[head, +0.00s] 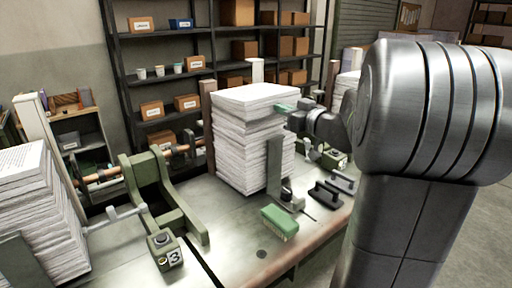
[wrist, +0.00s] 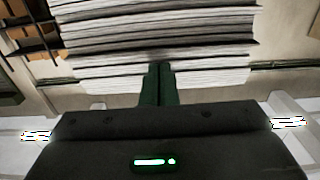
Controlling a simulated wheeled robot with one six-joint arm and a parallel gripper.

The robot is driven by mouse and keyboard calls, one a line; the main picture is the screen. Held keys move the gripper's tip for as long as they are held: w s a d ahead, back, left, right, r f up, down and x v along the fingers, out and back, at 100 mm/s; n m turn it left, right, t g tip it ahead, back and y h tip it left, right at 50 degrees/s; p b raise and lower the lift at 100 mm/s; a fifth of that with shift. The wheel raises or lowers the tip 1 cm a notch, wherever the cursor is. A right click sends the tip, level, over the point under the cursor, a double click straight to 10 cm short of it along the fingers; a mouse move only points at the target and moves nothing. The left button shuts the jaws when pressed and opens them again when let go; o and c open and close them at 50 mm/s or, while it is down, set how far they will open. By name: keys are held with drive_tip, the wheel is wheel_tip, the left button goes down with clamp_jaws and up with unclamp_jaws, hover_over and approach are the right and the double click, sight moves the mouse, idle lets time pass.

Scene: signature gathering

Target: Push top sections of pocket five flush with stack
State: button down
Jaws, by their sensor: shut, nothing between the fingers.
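A tall stack of white paper sections (head: 245,140) stands upright on the bench in the middle of the head view. Its layers are slightly uneven at the edges. My gripper (head: 281,107) is at the upper right side of this stack, a little below its top. In the wrist view, the two dark green fingers of my gripper (wrist: 158,68) are shut together and empty, pointing at the layered edges of the stack (wrist: 160,40). The tips are at or very near the paper; I cannot tell whether they touch. No pocket number five is readable.
A green brush-like block (head: 280,222) and black-handled tools (head: 326,194) lie on the bench (head: 225,235) before the stack. A grey upright plate (head: 274,165) stands against it. A green frame (head: 150,190) with a block marked 3 (head: 165,252) and another paper stack (head: 35,215) are left.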

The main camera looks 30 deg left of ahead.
drive_tip(key=b+v, duration=0.5)
drive_tip(key=v, duration=0.1)
drive_tip(key=shift+d, duration=0.25)
idle(0.5)
drive_tip(key=shift+a, duration=0.15)
drive_tip(key=p+x, duration=0.5)
drive_tip(key=x, duration=0.1)
drive_tip(key=shift+a, duration=0.3)
drive_tip(key=shift+w+d+f, duration=0.1)
idle(0.3)
